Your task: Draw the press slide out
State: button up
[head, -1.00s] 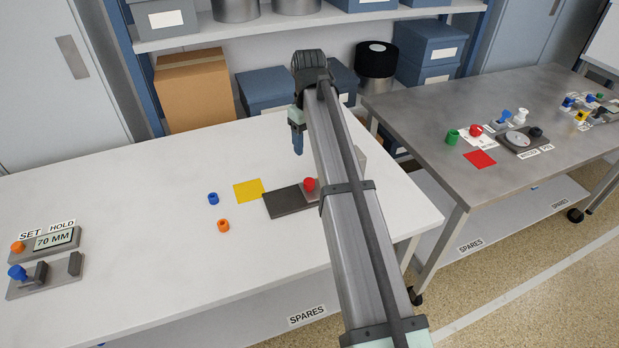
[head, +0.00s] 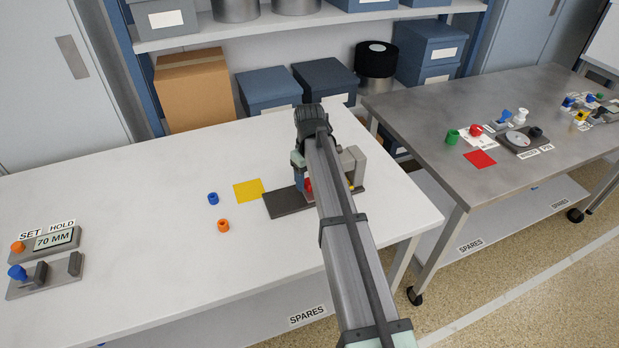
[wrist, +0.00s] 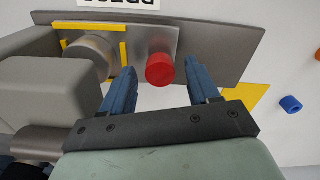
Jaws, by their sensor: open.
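The press has a dark base rail (head: 288,204) on the white table and a grey body (head: 353,166), partly behind my arm. In the wrist view, the paler slide plate (wrist: 143,38) lies on the dark rail (wrist: 215,40) and carries a red knob (wrist: 160,70). The knob also shows partly in the head view (head: 308,185). My gripper (head: 301,186) is low at the press. Its blue fingers (wrist: 162,72) are open, one to each side of the knob in the wrist view, with visible gaps. The grey body (wrist: 50,95) is close on the left there.
A yellow square (head: 248,190), a blue ring (head: 213,199) and an orange ring (head: 223,225) lie left of the press. A 70 MM display unit (head: 50,241) stands far left. Yellow edging (wrist: 123,55) surrounds a round pale piece (wrist: 92,52) beside the knob.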

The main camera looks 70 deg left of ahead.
jog(key=shift+f, duration=0.1)
grip_shut()
dwell(0.6)
